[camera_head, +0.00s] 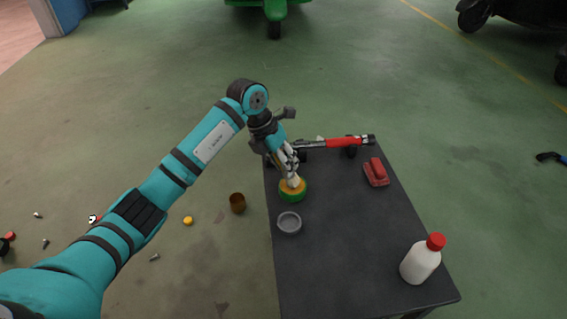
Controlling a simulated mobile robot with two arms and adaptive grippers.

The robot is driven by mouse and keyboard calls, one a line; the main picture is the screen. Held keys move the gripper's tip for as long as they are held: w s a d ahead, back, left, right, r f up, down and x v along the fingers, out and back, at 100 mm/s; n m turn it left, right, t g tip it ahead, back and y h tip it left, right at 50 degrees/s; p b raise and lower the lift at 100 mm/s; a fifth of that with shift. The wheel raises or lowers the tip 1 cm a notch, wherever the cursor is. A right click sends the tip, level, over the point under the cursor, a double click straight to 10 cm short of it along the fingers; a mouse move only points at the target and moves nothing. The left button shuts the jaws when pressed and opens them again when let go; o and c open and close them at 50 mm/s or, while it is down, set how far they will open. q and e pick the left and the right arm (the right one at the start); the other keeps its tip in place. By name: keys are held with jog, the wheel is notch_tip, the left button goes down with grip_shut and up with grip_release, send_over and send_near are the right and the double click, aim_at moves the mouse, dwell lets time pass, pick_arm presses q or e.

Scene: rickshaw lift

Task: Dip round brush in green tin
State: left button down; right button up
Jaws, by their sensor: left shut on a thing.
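The green tin (292,196) stands on the dark table near its left edge and shows a yellow-orange inside. My left gripper (292,170) comes down over the tin from above. It is shut on the round brush (293,182), whose light-coloured part shows just below the fingers at the tin's mouth. Whether the brush touches the inside of the tin I cannot tell. My right gripper is not in view.
On the dark table (340,225) are a grey round dish (289,223), a red-handled tool (345,142), a red block-like brush (376,172) and a white bottle with a red cap (420,262). A brown tin (237,203) and small parts lie on the green floor.

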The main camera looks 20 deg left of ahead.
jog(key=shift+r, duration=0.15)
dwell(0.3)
pick_arm(q)
jog(key=shift+f, duration=0.1)
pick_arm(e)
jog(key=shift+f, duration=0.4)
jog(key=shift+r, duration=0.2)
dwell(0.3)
